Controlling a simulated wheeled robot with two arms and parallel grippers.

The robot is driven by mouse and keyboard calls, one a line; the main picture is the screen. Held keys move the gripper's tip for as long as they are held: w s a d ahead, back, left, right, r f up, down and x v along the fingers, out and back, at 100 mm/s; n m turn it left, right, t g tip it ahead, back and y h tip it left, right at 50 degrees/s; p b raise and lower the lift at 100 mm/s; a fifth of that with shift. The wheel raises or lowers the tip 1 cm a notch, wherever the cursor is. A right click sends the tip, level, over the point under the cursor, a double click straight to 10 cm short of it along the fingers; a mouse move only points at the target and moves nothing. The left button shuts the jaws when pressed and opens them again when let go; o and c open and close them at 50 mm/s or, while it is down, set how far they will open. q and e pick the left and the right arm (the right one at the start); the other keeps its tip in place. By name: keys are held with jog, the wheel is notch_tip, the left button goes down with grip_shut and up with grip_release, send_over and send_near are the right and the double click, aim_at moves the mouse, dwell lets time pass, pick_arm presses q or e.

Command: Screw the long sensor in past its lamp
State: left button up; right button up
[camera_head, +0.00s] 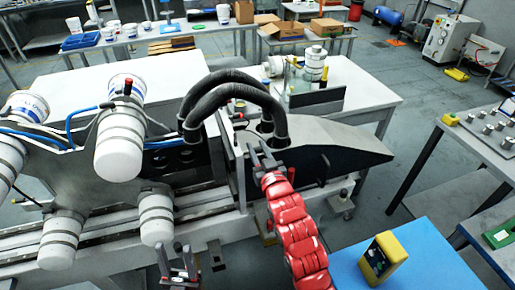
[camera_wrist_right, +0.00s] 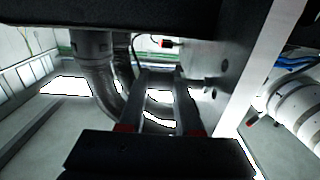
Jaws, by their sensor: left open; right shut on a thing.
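My right gripper (camera_head: 264,158), on the red arm, is at the machine's side plate below the two black hoses. In the right wrist view its fingers (camera_wrist_right: 161,78) reach toward the machine, close together at the tips. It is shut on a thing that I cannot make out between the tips. A small red-and-black part (camera_wrist_right: 165,43) with a thin black cable sits just beyond the fingertips; I cannot tell whether it is the long sensor. No lit lamp is discernible. My left gripper (camera_head: 178,268) is open and empty in front of the machine's lower rail.
The machine (camera_head: 345,150) fills the middle. Two black hoses (camera_head: 225,85) arch above my right gripper. A yellow handheld device (camera_head: 383,258) stands on a blue mat (camera_head: 430,255) at the front right. A control panel (camera_head: 490,125) is at the far right.

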grip_shut()
jog(key=shift+r+g+b, duration=0.1)
jog(key=shift+g+b, duration=0.2)
jog(key=shift+b, duration=0.1)
jog(key=shift+g+h+b, duration=0.4)
jog(key=shift+g+b, duration=0.15)
jog(key=shift+g, duration=0.25)
jog(key=o, duration=0.9)
grip_release()
